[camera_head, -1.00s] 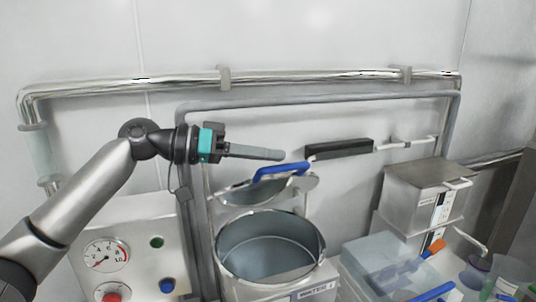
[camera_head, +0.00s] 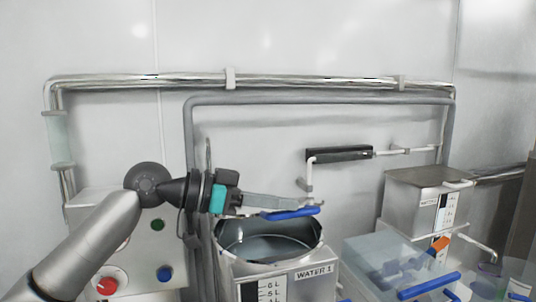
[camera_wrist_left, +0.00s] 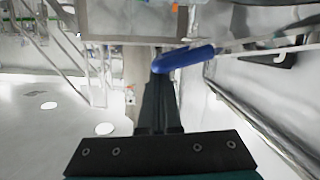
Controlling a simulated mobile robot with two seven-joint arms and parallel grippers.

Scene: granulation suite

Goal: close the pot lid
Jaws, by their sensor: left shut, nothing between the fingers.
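The steel pot (camera_head: 318,248), labelled WATER 1, stands at the lower middle of the head view with its mouth visibly open. Its lid shows only as a thin, nearly edge-on strip above the mouth, mostly hidden by my gripper and the blue handle (camera_head: 292,213). My left gripper (camera_head: 306,203) comes in from the left, shut and empty, its fingers just above the handle. In the left wrist view the handle (camera_wrist_left: 185,58) lies by the fingertips (camera_wrist_left: 160,82); I cannot tell whether they touch. My right gripper is out of view.
Steel pipes (camera_head: 310,82) run along the wall behind. A clear bin (camera_head: 375,247) with blue-handled tools and a steel box (camera_head: 405,200) stand on the right.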

